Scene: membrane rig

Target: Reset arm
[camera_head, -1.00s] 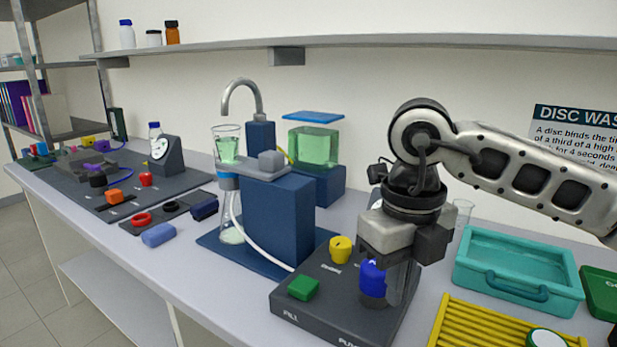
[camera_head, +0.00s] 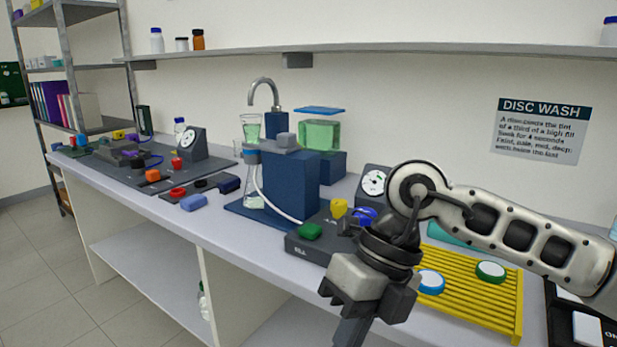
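My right arm comes in from the right, and its gripper (camera_head: 352,332) hangs in front of the bench's front edge, pointing down. Its fingers are seen side-on and cut off by the bottom of the picture, so I cannot tell if they are open. Nothing shows held in them. Behind the wrist is the dark control box with a green button (camera_head: 310,231), a yellow knob (camera_head: 339,208) and a blue knob (camera_head: 364,216). The blue knob is partly hidden by my arm. My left gripper is not in view.
A yellow ribbed rack (camera_head: 470,285) with a blue-rimmed disc (camera_head: 430,281) and a green-rimmed disc (camera_head: 491,271) lies right of my wrist. The blue pump stand (camera_head: 290,185) is behind the box. A teal tray (camera_head: 447,233) is mostly hidden. Open floor lies left.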

